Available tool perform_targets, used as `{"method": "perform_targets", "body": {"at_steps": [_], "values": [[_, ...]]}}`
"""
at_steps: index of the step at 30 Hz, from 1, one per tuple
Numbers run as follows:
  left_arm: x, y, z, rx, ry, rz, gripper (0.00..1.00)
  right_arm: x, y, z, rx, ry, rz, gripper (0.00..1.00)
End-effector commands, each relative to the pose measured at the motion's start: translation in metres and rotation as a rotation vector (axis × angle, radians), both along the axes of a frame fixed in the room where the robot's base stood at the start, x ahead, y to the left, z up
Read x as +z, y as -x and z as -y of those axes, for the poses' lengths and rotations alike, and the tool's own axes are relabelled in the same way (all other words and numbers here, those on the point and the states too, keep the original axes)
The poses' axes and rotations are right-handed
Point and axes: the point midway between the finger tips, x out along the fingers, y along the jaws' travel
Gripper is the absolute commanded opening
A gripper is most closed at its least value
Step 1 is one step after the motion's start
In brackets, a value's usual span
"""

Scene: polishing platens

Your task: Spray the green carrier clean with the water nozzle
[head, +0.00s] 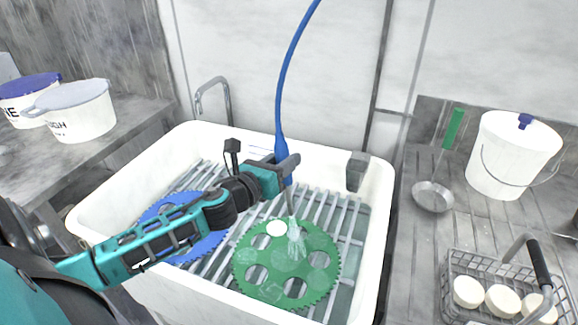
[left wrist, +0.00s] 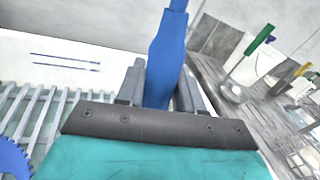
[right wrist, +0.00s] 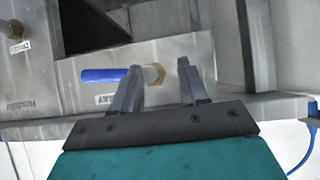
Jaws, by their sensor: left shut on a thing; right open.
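The green carrier (head: 262,274), a toothed disc with round holes, lies on the rack in the white sink. A white round piece sits in its upper left hole. My left gripper (head: 287,172) is shut on the blue water nozzle (head: 281,150), above the carrier's upper edge; the nozzle also shows between the fingers in the left wrist view (left wrist: 166,60). A pale water spray (head: 296,240) falls from the nozzle onto the upper part of the carrier. My right gripper (right wrist: 160,92) is open and empty, facing a blue-handled valve (right wrist: 105,75); it is not in the head view.
A blue toothed disc (head: 198,246) lies left of the carrier, partly hidden by my left arm. The sink (head: 377,215) has a faucet (head: 228,100) behind it. A lidded bucket (head: 512,155), a ladle (head: 433,196) and a wire basket (head: 455,262) of white pieces stand on the right counter.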

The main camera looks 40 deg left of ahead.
Motion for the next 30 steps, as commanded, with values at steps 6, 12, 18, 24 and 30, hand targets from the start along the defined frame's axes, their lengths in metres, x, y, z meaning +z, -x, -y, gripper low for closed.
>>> {"method": "perform_targets", "body": {"at_steps": [6, 12, 18, 24, 30], "values": [[0.001, -0.007, -0.017, 0.001, -0.001, 0.003, 0.06, -0.003, 0.0, 0.0, 0.0, 0.0, 0.0, 0.43], [0.001, -0.013, -0.032, 0.0, -0.002, 0.002, 0.06, -0.006, 0.0, 0.0, 0.0, 0.0, 0.0, 0.43], [0.001, -0.019, -0.047, 0.0, -0.003, 0.003, 0.06, -0.009, 0.0, 0.0, 0.0, 0.0, 0.0, 0.43], [0.0, -0.025, -0.062, 0.0, -0.002, 0.002, 0.06, -0.013, 0.0, 0.0, 0.001, 0.001, 0.0, 0.43], [0.001, -0.028, -0.07, -0.001, 0.0, 0.002, 0.06, -0.015, 0.0, 0.0, 0.0, 0.0, 0.0, 0.43]]}}
